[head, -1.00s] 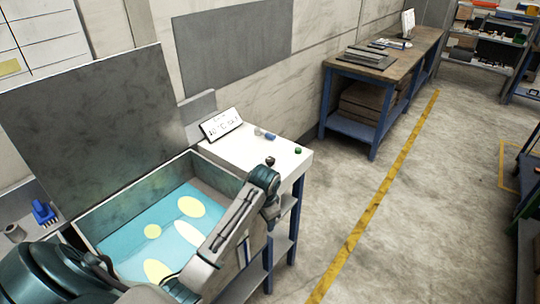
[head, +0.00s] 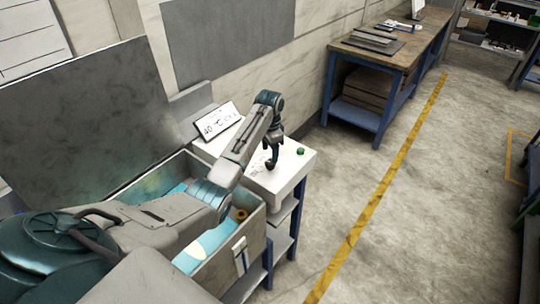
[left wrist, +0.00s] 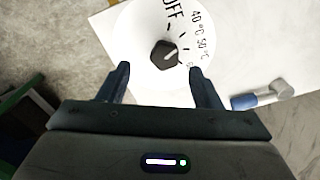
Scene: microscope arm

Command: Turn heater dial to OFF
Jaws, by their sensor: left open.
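The heater dial is a black knob (left wrist: 164,53) on a round white plate (left wrist: 138,35) in the left wrist view. The plate carries OFF, 40°C, 50°C and a partly cut-off label. A pale mark on the knob points to the right; I cannot tell exactly which label it meets. My left gripper (left wrist: 160,82) is open, its two fingers apart below the knob in the picture, with nothing between them. In the head view my left gripper (head: 271,161) hangs over the white bench top and hides the dial. My right gripper is not in view.
A display panel (head: 220,119) stands behind the dial. A green knob (head: 300,151) sits on the bench top. A blue-and-grey piece (left wrist: 262,97) lies right of my fingers.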

